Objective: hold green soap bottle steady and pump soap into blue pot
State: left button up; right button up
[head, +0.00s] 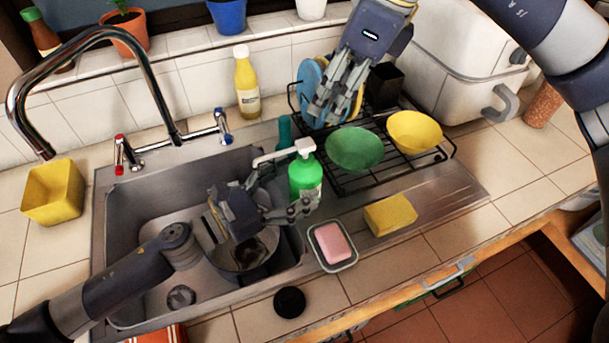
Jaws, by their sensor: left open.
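The green soap bottle (305,179) stands upright at the sink's right rim, its white pump spout pointing left over the basin. My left gripper (298,208) is open over the sink's right side, its fingers beside the bottle's lower part; whether they touch it is unclear. A dark round pot (270,264) sits in the sink, partly hidden under the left gripper; its blue colour is not clear. My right gripper (328,112) is above the dish rack, fingers pointing down in front of the blue plates. Its finger gap is hard to judge, and I see nothing held.
The dish rack (383,180) holds a green bowl (354,149) and yellow bowl (415,132). A pink soap dish (333,245) and yellow sponge (391,214) lie in front. The tall faucet (150,80) and yellow bottle (246,82) stand behind the sink.

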pick_arm(q)
jog(key=shift+x, duration=1.45)
